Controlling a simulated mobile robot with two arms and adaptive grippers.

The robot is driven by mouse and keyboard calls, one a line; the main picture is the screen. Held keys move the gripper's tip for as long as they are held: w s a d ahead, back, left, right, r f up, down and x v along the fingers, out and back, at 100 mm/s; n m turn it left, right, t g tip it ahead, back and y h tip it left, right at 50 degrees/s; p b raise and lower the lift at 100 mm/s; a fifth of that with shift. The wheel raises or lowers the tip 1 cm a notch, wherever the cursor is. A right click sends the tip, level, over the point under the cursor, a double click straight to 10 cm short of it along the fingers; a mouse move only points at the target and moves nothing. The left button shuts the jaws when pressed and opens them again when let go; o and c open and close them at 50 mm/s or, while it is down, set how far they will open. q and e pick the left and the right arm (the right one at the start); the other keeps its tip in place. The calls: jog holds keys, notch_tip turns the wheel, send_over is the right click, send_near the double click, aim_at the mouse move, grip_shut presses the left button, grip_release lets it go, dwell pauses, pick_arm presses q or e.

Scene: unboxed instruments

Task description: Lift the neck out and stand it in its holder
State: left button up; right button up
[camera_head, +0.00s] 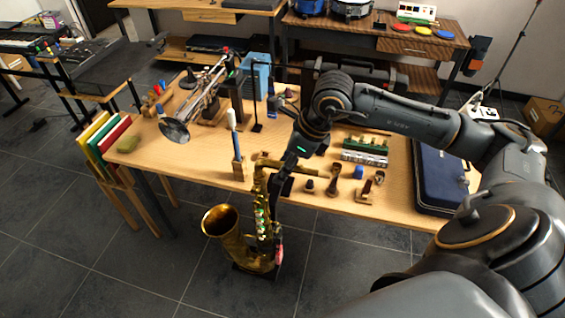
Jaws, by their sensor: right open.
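A brass saxophone (264,222) stands upright on a dark stand at the table's front edge, its bell opening to the left. Its curved neck (262,165) sits at the top of the body and runs right, partly behind my gripper. My right gripper (279,190) is open, pointing down right beside the neck and upper body; I cannot tell whether it touches them. Which piece is the neck's holder is not clear; a small wooden block (239,172) with an upright blue and white stick stands left of the neck. My left gripper is not in view.
The wooden table (200,152) carries a trumpet (200,98) at the back left and small mouthpieces (333,185) right of my gripper. A green and silver instrument (364,153) lies behind them.

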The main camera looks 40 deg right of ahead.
jog(key=shift+x, duration=0.85)
grip_shut()
jog(key=shift+r, duration=0.2)
